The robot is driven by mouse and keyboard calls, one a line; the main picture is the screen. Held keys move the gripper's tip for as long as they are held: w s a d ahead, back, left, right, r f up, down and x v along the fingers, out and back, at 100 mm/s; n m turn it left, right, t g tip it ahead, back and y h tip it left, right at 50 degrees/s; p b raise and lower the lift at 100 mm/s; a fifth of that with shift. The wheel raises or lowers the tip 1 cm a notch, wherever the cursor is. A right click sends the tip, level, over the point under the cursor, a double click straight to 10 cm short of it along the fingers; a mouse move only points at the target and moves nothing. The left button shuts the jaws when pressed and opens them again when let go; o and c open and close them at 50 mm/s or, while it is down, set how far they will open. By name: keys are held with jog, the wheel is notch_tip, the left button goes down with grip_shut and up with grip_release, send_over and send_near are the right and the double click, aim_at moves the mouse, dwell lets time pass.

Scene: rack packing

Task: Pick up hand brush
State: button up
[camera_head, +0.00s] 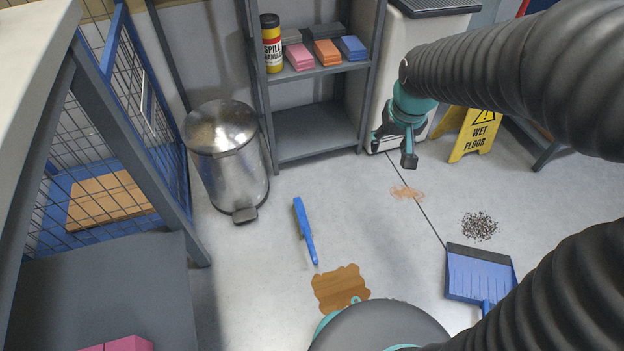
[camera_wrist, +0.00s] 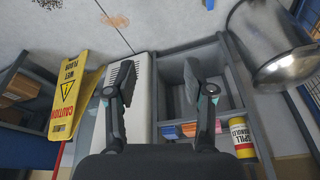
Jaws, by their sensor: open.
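A blue hand brush (camera_head: 305,230) lies on the grey floor between the steel bin and a brown spill, its narrow end toward the spill. My gripper (camera_head: 393,148) hangs in the air to the right of the brush and well above the floor, in front of the shelf and the white cabinet. In the wrist view my gripper (camera_wrist: 153,82) has its two fingers wide apart with nothing between them. The brush is not clearly seen in the wrist view.
A pedal bin (camera_head: 226,160) stands left of the brush. A shelf (camera_head: 317,135) is behind. A brown spill (camera_head: 340,288) lies close to the brush. A blue dustpan (camera_head: 480,275), dark debris (camera_head: 479,226) and a wet floor sign (camera_head: 472,135) are at right.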

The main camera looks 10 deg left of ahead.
jog(key=w+a+f+n+g, duration=0.1)
jog(key=w+a+f, duration=0.4)
jog(key=a+f, duration=0.55)
jog(key=n+g+b, duration=0.2)
send_over(306, 229)
jog(key=a, duration=0.1)
notch_tip(306, 229, down, 29)
jog(key=shift+h, duration=0.4)
jog(key=f+b, duration=0.1)
jog(key=f, duration=0.7)
jog(key=shift+w+f, duration=0.2)
jog(key=shift+d+f+b, duration=0.15)
jog(key=shift+d+f, duration=0.05)
jog(key=shift+f, duration=1.25)
jog(key=shift+d+f+b, duration=0.15)
jog(key=shift+f, duration=1.3)
grip_shut()
